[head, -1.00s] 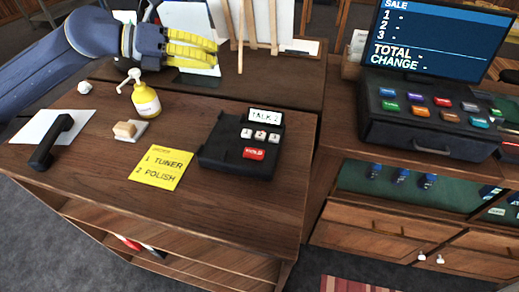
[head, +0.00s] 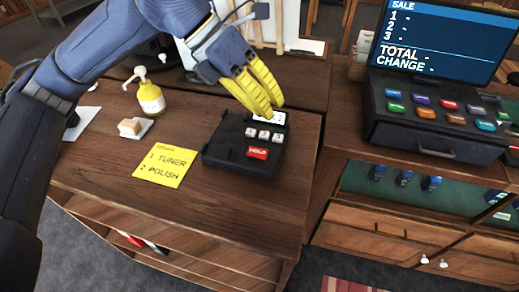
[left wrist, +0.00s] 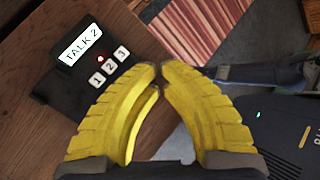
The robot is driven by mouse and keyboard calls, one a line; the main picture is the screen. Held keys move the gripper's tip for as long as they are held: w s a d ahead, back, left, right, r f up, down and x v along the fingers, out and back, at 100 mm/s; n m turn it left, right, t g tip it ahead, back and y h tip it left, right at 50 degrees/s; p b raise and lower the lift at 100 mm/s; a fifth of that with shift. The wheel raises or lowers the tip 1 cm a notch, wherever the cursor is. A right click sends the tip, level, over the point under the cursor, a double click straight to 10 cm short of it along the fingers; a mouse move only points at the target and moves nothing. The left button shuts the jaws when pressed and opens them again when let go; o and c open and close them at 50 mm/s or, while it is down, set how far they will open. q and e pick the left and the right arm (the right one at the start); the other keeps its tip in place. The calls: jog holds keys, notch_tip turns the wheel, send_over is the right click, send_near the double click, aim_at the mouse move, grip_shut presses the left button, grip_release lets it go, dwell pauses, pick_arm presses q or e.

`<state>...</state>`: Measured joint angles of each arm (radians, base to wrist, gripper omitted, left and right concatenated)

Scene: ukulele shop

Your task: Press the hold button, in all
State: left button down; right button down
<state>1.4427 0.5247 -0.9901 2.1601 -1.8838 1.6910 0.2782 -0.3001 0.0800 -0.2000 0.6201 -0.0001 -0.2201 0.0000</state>
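The black phone base (head: 222,150) sits on the brown counter. Its red HOLD button (head: 257,153) lies below a row of white buttons 1, 2 and 3 (head: 264,134). My left gripper (head: 264,110), with yellow fingers, hangs over the base's far edge and partly covers its display (head: 279,118). In the left wrist view the display (left wrist: 80,44) reads TALK 2, and a red light shows by button 2 (left wrist: 109,68). There the fingertips (left wrist: 158,72) are together with nothing between them, and the HOLD button is not visible. My right gripper is out of view.
A yellow note (head: 165,165) reads 1 TUNER, 2 POLISH. A cash register (head: 430,115) stands at right. The counter in front of the base is clear.

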aim_at(265, 151)
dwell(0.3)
pick_arm(q)
jog(key=shift+f, duration=4.4)
jog(key=shift+f, duration=0.9)
jog(key=shift+r, duration=0.95)
jog(key=shift+r, duration=0.1)
jog(key=shift+r, duration=2.4)
